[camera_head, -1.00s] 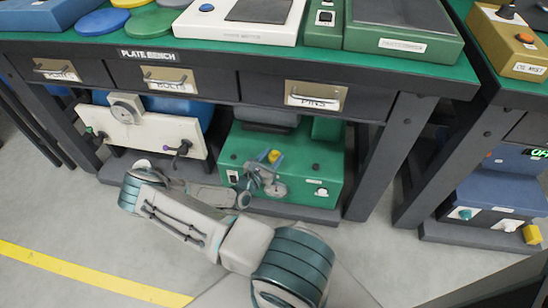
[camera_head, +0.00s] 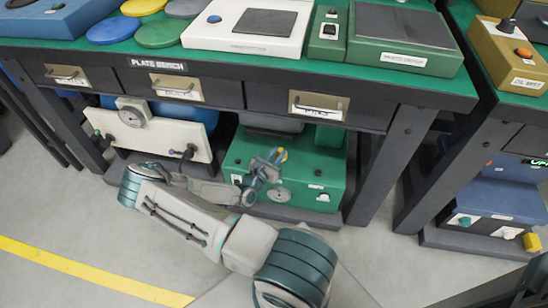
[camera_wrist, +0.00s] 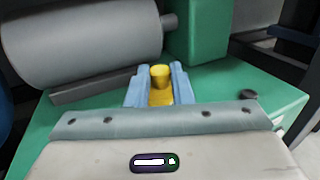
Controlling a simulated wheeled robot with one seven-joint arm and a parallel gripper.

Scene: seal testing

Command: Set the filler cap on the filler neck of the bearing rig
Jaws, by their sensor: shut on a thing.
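My gripper (camera_head: 275,158) is shut on the yellow filler cap (camera_head: 282,155), in front of the green bearing rig (camera_head: 314,163) under the bench. In the wrist view the cap (camera_wrist: 160,77) stands upright between the two blue fingers of my gripper (camera_wrist: 159,84). The rig's green top (camera_wrist: 225,88) lies below and beyond it, with a large grey cylinder (camera_wrist: 85,40) to the left. A small dark round fitting (camera_wrist: 248,94) shows at the right on the rig. I cannot tell whether this is the filler neck. The cap appears apart from it.
The bench top, drawers and legs enclose the rig from above and the sides. A bench leg (camera_head: 391,160) stands right of it. The floor in front is free beside my arm.

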